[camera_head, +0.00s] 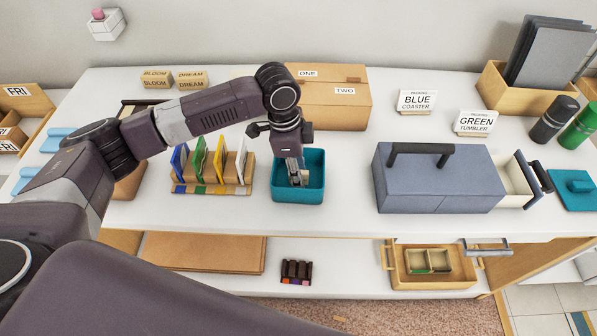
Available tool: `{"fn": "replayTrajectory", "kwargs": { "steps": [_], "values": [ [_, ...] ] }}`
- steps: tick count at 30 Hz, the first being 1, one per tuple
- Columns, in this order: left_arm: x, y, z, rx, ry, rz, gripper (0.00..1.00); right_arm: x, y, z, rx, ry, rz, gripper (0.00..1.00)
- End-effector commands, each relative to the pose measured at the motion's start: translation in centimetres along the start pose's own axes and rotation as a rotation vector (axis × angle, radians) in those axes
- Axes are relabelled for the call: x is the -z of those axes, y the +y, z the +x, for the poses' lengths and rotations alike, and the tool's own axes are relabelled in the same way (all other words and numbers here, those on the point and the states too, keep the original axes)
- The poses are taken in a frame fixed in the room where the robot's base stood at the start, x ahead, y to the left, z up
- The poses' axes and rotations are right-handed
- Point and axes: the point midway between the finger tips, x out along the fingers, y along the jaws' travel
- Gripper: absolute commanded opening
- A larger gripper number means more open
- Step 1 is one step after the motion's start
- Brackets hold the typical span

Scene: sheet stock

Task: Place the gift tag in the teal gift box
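The teal gift box (297,196) stands open on the white counter, near its front edge. My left gripper (298,178) points down into it from above, with its fingertips inside the opening, below the rim. A small pale tan patch shows at the fingertips. It may be the gift tag, but it is too small to tell, and I see no gift tag clearly elsewhere. Whether the fingers are open or shut is not clear. My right gripper is not in view.
A wooden rack (211,187) with coloured cards stands close left of the box. A cardboard carton (340,112) is behind it. A grey-blue toolbox (432,185) with an open drawer is to the right. A teal lid (577,188) lies at far right.

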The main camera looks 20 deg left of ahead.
Motion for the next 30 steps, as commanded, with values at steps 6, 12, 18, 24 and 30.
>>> {"fn": "replayTrajectory", "kwargs": {
  "steps": [6, 12, 18, 24, 30],
  "values": [
    [0.1, -0.1, -2.7, 0.005, 0.002, 0.001, 0.28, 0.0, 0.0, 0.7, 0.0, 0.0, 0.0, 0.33],
    [0.1, -0.2, -7.1, 0.006, 0.002, 0.001, 0.28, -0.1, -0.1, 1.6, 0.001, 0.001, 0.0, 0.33],
    [0.1, -0.1, -10.6, 0.003, 0.002, -0.001, 0.28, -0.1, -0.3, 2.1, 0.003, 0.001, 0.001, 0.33],
    [0.0, 0.0, -12.1, 0.0, 0.001, 0.0, 0.28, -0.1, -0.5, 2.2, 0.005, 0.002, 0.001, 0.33],
    [0.0, 0.0, -12.2, -0.001, 0.0, 0.0, 0.28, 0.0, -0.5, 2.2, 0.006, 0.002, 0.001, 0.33]
  ]
}}
